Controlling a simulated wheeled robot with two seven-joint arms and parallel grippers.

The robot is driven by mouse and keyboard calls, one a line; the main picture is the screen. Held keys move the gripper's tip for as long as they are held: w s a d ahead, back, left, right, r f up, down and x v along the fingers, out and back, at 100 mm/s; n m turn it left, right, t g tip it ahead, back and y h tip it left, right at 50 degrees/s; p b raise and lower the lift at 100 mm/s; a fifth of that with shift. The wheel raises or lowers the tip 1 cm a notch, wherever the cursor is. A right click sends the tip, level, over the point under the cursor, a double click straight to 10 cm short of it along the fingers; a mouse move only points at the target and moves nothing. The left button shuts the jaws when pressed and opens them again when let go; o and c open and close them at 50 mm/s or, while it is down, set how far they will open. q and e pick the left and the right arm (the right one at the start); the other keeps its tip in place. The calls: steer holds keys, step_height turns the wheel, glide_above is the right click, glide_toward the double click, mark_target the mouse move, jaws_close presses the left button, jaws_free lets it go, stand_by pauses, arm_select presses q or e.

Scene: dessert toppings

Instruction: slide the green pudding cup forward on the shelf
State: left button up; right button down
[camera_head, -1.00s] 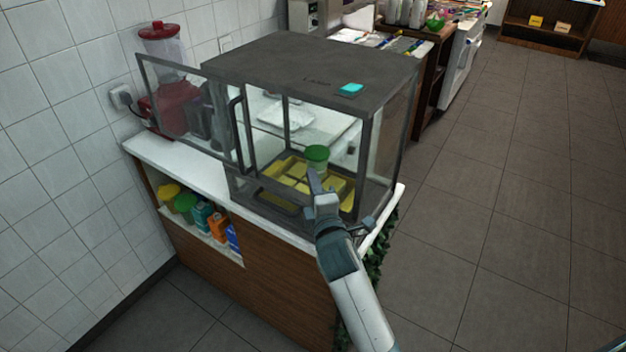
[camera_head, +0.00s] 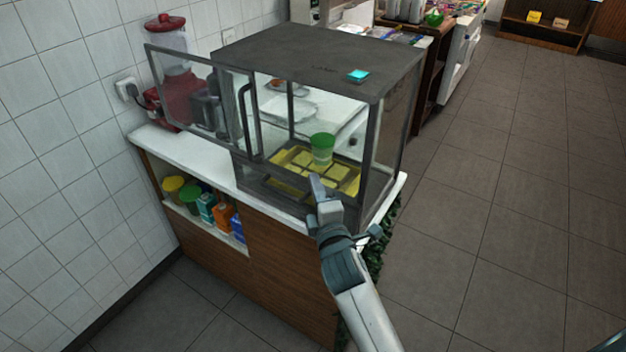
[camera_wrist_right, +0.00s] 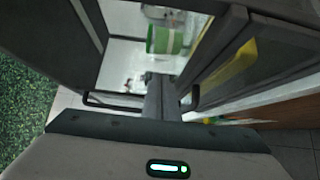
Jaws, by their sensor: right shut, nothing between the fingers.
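The green pudding cup (camera_head: 321,148) stands upright in the open-fronted display case (camera_head: 310,62), on or among the yellow pieces on its lower shelf (camera_head: 288,189). In the right wrist view the cup (camera_wrist_right: 165,40) shows as a green band with a pale part, beyond the fingers. My right gripper (camera_head: 316,183) is at the case's front opening, just in front of and below the cup. Its fingers (camera_wrist_right: 160,92) are shut and empty, apart from the cup. My left gripper is not in view.
The case's glass door (camera_head: 190,95) stands swung open to the left. Dark frame posts flank the opening. A red blender (camera_head: 170,75) stands on the white counter at left. Open floor is at right.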

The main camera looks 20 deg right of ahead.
steer(key=s, duration=0.2)
steer(key=s+b, duration=0.1)
steer(key=s, duration=0.2)
steer(key=shift+s+a, duration=0.4)
steer(key=shift+r, duration=0.1)
